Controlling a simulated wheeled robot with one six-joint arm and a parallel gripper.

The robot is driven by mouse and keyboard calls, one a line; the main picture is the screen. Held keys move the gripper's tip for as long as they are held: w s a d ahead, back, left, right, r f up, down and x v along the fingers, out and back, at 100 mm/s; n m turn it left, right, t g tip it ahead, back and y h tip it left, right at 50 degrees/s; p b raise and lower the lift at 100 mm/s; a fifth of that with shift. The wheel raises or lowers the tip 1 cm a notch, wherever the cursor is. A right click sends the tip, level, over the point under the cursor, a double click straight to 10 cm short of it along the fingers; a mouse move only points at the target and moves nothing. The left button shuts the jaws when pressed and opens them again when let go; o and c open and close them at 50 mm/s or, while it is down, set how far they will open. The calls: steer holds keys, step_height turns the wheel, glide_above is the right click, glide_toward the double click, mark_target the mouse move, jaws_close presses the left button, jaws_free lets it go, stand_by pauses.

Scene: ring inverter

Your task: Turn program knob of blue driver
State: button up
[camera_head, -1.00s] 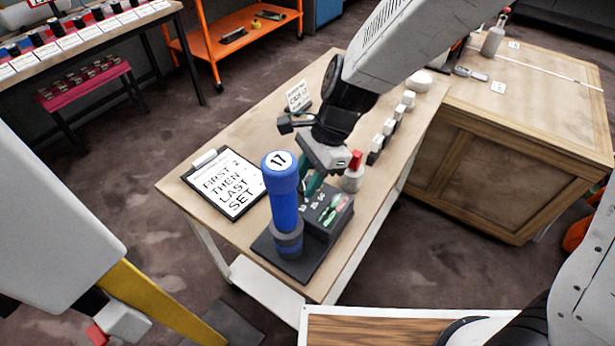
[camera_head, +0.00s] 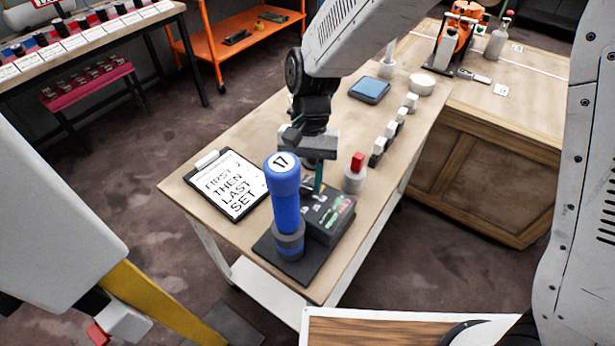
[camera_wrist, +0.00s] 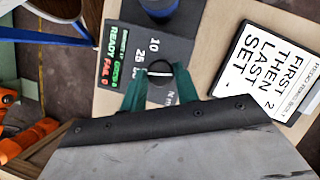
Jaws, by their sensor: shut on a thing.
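The blue driver (camera_head: 285,200) stands upright on a dark base plate (camera_head: 268,240), with "17" on its top. Its dark control box (camera_head: 335,218) sits beside it on the right. My gripper (camera_head: 317,180) points down at the back of this box. In the wrist view, the green fingers of my gripper (camera_wrist: 175,84) are closed around the round black program knob (camera_wrist: 158,66), which has a white line on it. The numbers "10" and "25" and the words "READY" and "FAIL" show on the box (camera_wrist: 115,62). Part of the dial is hidden by the fingers.
A clipboard (camera_head: 228,183) reading "FIRST THEN LAST SET" lies left of the driver. Small white-topped blocks (camera_head: 390,130), a blue pad (camera_head: 369,89) and a white round item (camera_head: 421,84) lie farther back.

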steer(key=n, duration=0.1)
steer(key=n+h, duration=0.1)
steer(key=n, duration=0.2)
steer(key=shift+a+n+h, duration=0.25)
steer(key=shift+n+h, duration=0.15)
steer(key=n, duration=0.2)
steer(key=n+t+h, duration=0.1)
steer(key=n, duration=0.1)
steer(key=shift+a+n+h, duration=0.1)
steer(key=shift+n+h, duration=0.2)
steer(key=o, duration=1)
steer(key=shift+s, duration=0.1)
steer(key=shift+c, duration=0.2)
steer(key=v, duration=0.8)
steer(key=shift+s, duration=0.15)
